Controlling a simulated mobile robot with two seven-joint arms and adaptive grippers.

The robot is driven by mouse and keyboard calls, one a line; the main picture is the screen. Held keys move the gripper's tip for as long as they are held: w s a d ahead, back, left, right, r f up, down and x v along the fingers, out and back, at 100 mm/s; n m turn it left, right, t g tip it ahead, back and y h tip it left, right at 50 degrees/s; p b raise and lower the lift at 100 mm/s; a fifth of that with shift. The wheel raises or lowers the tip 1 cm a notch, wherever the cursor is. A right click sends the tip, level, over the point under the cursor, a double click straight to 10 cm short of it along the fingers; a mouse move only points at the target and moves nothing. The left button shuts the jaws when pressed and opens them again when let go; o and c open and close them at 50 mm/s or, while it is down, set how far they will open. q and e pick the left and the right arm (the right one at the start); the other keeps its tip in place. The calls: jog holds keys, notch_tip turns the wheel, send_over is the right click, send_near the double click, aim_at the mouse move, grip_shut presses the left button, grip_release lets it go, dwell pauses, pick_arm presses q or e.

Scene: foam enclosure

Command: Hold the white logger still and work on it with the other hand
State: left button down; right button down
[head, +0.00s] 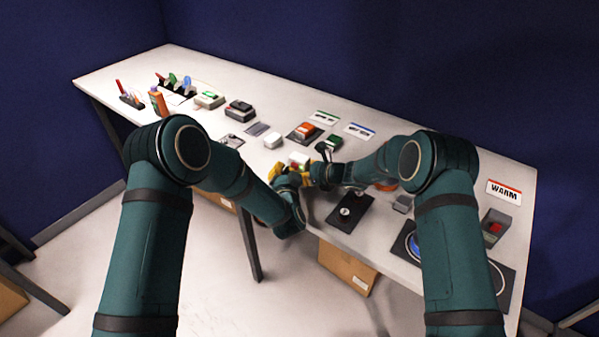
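A white logger (299,158) is near the middle of the table, with small red and green spots on its near side. My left gripper (290,171), with yellow finger parts, is right at the logger's near side and hides its lower part. Whether its fingers are closed on the logger is too small to tell. My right gripper (322,153) is dark and comes in from the right, close beside the logger. Its fingers are small and partly hidden, so its opening and any contact are unclear.
A smaller white box (273,141) lies left of the logger. A dark plate with a round knob (345,211) is at the front edge. Boxed devices, including a red-topped one (303,130), stand behind. A WARM sign (504,191) and blue-ringed mat (408,243) are right.

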jog(key=shift+f, duration=0.1)
pick_arm(q)
jog(key=s+a, duration=0.3)
jog(key=s, duration=0.2)
dwell(0.4)
pick_arm(e)
jog(key=c, duration=0.6)
grip_release()
